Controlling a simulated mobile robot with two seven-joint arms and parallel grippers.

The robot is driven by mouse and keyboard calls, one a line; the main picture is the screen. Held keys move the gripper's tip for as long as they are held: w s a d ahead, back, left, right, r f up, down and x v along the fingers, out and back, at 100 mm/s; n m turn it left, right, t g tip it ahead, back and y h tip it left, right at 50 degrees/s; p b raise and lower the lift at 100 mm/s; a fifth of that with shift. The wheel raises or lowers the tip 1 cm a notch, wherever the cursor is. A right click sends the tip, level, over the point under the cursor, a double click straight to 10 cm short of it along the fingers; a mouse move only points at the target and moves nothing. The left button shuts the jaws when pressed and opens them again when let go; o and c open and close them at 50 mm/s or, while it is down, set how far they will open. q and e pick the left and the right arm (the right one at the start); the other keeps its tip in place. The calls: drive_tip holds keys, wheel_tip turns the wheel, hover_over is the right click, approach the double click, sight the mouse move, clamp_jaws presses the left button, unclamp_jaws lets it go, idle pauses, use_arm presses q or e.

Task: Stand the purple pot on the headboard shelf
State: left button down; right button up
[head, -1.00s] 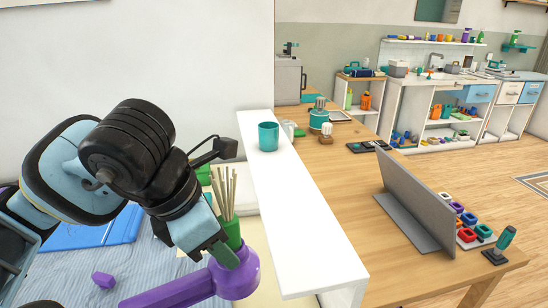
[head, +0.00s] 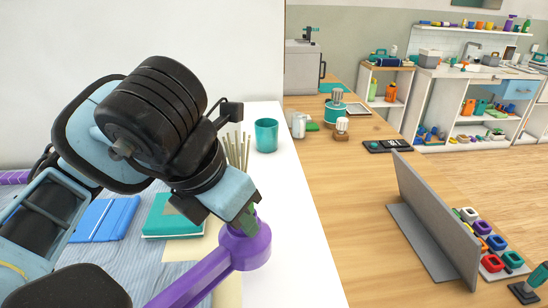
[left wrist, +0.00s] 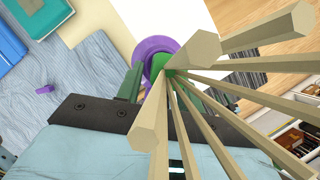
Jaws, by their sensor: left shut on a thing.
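The purple pot (head: 248,252) has a round body and a green part with several thin beige sticks (head: 237,152) rising from it. A long purple bar runs from it to the lower left; I cannot tell whether it is joined. My left gripper (head: 250,218) is shut on the pot at its green upper part. In the left wrist view the purple rim (left wrist: 150,48) shows beyond the green fingers. The white headboard shelf (head: 302,235) lies behind and beneath the pot in the picture; I cannot tell whether they touch. My right gripper is not in view.
A teal cup (head: 266,135) stands toward the shelf's far end. The near shelf is bare. A blue book (head: 104,218) and a teal book (head: 172,214) lie on the bed to the left. A wooden desk with a grey divider (head: 436,222) is to the right.

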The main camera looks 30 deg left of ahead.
use_arm(q)
drive_tip(key=shift+w, duration=0.4)
drive_tip(key=w, duration=0.3)
drive_tip(key=shift+w+f+b, duration=0.3)
drive_tip(key=shift+w, duration=0.05)
drive_tip(key=w, duration=1)
drive_tip(key=shift+w+a+f, duration=0.2)
drive_tip(key=shift+w+f, duration=0.05)
drive_tip(key=shift+f, duration=0.1)
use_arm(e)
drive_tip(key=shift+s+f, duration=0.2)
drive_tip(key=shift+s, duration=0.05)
use_arm(q)
drive_tip(key=shift+w, duration=0.1)
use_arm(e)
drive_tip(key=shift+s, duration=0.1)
use_arm(q)
drive_tip(key=shift+s+x, duration=0.2)
drive_tip(key=shift+x, duration=0.7)
drive_tip(key=shift+s+x, duration=0.15)
drive_tip(key=shift+x, duration=0.75)
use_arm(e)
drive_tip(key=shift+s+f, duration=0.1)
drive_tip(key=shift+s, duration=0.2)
use_arm(q)
drive_tip(key=shift+a+f, duration=0.1)
drive_tip(key=shift+f, duration=0.1)
